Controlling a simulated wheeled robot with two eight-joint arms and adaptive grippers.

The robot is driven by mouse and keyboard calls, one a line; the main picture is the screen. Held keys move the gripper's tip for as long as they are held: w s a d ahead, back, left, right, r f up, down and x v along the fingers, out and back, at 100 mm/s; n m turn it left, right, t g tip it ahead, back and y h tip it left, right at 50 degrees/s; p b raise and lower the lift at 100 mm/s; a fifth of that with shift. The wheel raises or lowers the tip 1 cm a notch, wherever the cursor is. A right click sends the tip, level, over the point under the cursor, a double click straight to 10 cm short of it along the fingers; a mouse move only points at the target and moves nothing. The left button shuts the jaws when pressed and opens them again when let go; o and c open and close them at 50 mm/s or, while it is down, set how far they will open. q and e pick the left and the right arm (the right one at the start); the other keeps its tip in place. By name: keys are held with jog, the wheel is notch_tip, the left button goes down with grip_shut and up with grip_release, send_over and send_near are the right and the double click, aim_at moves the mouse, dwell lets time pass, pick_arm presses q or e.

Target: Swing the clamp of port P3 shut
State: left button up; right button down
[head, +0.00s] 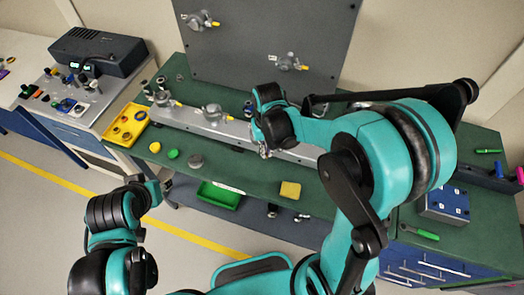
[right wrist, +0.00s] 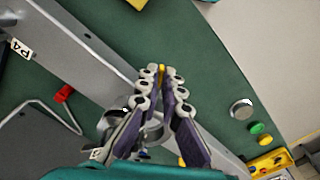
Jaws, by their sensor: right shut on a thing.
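My right gripper shows in the right wrist view (right wrist: 162,74), its fingers shut around the yellow-tipped handle of a metal clamp (right wrist: 151,132). The clamp sits at a port on the grey rail (right wrist: 88,45), largely hidden by the fingers; I cannot tell how far its swing arm is closed. A small label beside it is unreadable, while one further along reads P4 (right wrist: 20,48). In the head view my right gripper (head: 264,151) is over the rail (head: 305,154), its fingertips mostly hidden. My left gripper (head: 148,184) is low, in front of the bench, its fingers unclear.
Other clamped ports (head: 213,113) stand on the rail to the left. A grey panel (head: 255,35) with more clamps rises behind. A yellow tray (head: 127,125), several caps (head: 173,153) and a yellow block (head: 290,190) lie on the green bench. A red-tipped wire handle (right wrist: 64,93) lies near the right gripper.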

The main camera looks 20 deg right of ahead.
jog(key=w+d+n, duration=0.1)
jog(key=d+n, duration=0.2)
jog(key=w+d+n+b, duration=0.1)
jog(key=d+n, duration=0.1)
jog(key=d, duration=0.1)
jog(key=w+d+n+b, duration=0.1)
jog(key=d+n, duration=0.2)
jog(key=shift+w+d+n, duration=0.1)
jog(key=shift+d+n, duration=0.05)
jog(key=shift+n, duration=0.15)
jog(key=shift+w+d+n, duration=1)
jog(key=shift+w+n, duration=0.15)
jog(key=shift+n, duration=0.35)
jog(key=c, duration=1.7)
grip_release()
notch_tip(320, 180, up, 12)
